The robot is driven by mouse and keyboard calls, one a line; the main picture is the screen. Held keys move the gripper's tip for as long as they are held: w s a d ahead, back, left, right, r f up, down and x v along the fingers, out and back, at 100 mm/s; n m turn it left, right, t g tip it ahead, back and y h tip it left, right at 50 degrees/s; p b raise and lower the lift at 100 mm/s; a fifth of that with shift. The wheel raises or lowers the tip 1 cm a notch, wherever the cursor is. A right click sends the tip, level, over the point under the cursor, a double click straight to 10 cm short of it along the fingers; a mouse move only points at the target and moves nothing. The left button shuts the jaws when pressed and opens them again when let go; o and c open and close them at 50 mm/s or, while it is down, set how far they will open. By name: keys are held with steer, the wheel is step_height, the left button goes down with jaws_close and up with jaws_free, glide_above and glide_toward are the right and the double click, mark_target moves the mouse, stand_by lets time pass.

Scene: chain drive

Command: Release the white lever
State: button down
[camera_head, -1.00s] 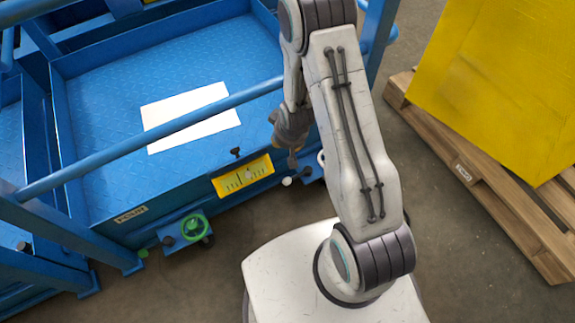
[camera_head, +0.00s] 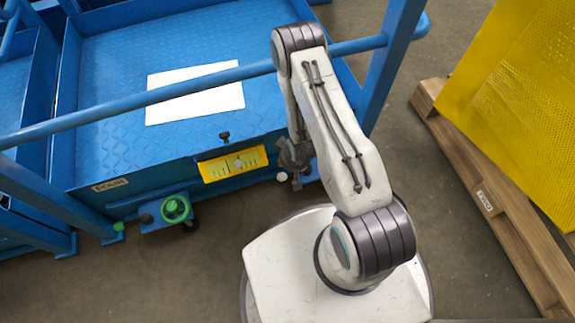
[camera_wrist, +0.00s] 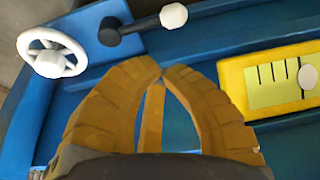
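The white lever is a black shaft with a white ball knob (camera_wrist: 173,16), standing out from a blue plate beside a white handwheel (camera_wrist: 52,52). In the head view its white knob (camera_head: 282,177) shows just left of my gripper (camera_head: 296,180), below the cart's edge; the shaft is hidden there. In the wrist view my gripper (camera_wrist: 161,73) has its brown fingertips together, with nothing visible between them. The fingertips are below the knob in that picture, apart from it and not around it.
A yellow gauge panel (camera_head: 233,164) is on the blue cart (camera_head: 120,150), also in the wrist view (camera_wrist: 285,77). A green handwheel (camera_head: 175,208) is left of it. A blue rail (camera_head: 130,111) crosses above the cart. A wooden pallet (camera_head: 487,203) with a yellow load stands right.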

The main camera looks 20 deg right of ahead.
steer(key=b+x, duration=0.4)
steer(key=x, duration=0.6)
stand_by(0.3)
